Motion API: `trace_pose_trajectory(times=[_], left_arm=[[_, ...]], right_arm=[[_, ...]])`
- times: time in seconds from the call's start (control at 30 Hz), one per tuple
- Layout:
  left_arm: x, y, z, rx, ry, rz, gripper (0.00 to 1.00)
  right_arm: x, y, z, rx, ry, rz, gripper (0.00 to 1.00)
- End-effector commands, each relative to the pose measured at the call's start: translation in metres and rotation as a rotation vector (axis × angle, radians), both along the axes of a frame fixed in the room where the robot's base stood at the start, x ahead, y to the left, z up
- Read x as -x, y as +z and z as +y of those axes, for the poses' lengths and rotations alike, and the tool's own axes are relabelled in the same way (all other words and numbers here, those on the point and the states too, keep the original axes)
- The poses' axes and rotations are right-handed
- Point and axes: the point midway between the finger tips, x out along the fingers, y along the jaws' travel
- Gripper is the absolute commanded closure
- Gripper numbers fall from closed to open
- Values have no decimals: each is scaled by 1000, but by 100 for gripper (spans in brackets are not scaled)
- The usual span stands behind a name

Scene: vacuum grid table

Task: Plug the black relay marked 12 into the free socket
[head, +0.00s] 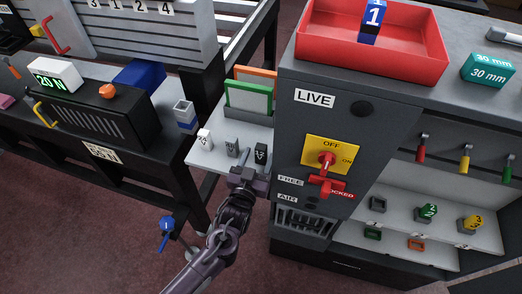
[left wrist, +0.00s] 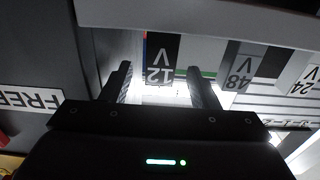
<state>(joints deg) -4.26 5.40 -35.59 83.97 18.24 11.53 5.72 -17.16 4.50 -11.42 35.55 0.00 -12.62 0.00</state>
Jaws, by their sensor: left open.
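The black relay marked 12 (head: 260,153) stands at the right end of a row on a pale side shelf, against the dark cabinet. In the left wrist view the black relay (left wrist: 161,58) shows upside down, beyond and between the two fingertips. My left gripper (head: 249,174) is open in front of the row, and nothing is held. Its fingers (left wrist: 160,84) are apart, with the relay ahead of them. A grey relay marked 48 (head: 231,146) and a white relay marked 24 (head: 204,138) stand to the left. I cannot make out a free relay socket. My right gripper is out of view.
The dark cabinet (head: 292,125) with a red handle (head: 327,186) and yellow switch plate (head: 343,147) rises close on the right. Green and orange framed panels (head: 247,97) stand behind the relays. The black workbench (head: 70,165) is at left, with open floor before it.

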Motion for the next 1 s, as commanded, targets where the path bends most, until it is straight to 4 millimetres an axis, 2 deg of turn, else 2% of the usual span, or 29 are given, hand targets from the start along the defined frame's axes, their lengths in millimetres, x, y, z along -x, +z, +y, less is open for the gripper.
trace_pose_trajectory(times=[0.13,0.4,0.77,1.0], left_arm=[[-14,0,-5,0,0,0,45],[-16,-1,-5,0,0,1,47],[-16,-1,-5,-1,1,2,94],[-16,0,-5,0,1,1,94]], right_arm=[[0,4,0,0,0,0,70],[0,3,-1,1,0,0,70],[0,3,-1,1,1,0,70],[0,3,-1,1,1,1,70]])
